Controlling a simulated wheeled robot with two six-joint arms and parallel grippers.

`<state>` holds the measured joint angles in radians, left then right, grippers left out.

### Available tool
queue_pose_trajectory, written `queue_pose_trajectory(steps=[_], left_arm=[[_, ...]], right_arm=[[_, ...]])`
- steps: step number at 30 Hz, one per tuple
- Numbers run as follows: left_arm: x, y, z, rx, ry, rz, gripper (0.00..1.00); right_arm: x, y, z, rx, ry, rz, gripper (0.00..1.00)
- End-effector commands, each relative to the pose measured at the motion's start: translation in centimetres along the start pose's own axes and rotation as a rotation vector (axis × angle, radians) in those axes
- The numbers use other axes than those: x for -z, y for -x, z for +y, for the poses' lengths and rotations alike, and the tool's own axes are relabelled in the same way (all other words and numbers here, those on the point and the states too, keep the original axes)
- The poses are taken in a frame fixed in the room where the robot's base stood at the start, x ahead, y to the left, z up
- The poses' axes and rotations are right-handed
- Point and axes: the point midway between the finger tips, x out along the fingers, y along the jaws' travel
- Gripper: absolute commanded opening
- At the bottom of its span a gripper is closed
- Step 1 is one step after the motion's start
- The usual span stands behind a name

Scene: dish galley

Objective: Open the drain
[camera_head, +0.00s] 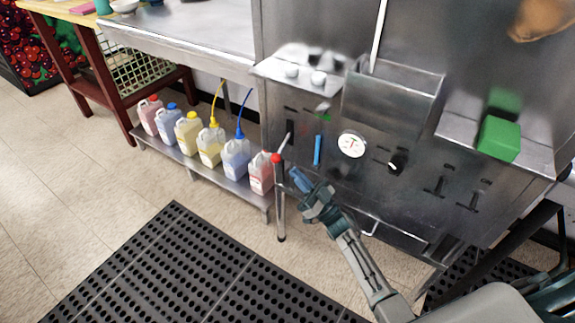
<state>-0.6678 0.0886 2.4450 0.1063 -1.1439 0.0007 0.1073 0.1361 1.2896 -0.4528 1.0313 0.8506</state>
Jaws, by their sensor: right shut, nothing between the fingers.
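A steel dish machine (290,103) stands at the right. My right gripper (298,178) reaches up from the bottom right. It is shut and empty, with its blue-grey fingers just right of the bar, below the red knob. I cannot tell whether they touch the bar. My left gripper is not in view.
The machine's front has a blue handle (318,150), a round dial (352,145) and a black knob (398,162). A green box (498,138) sits on its right ledge. Several jugs stand on a low shelf (190,160) at left. A black rubber mat (165,270) covers the floor ahead.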

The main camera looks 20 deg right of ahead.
Motion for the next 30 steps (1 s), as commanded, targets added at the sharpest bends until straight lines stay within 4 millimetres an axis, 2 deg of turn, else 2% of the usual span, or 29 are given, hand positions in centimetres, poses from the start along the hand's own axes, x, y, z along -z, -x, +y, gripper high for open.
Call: queue_pose_trajectory(steps=[3, 9, 26, 30], left_arm=[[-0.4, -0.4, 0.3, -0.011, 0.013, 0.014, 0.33], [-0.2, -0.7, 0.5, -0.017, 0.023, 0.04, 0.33], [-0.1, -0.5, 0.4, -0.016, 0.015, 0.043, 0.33], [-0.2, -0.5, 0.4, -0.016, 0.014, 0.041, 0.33]], right_arm=[[-0.1, 2.3, 0.0, 0.0, 0.001, -0.002, 0.0], [0.0, 4.1, 0.0, 0.001, 0.0, 0.0, 0.0], [0.0, 4.3, 0.0, 0.0, 0.001, 0.001, 0.0], [0.1, 4.5, 0.0, -0.045, 0.016, -0.021, 0.0]])
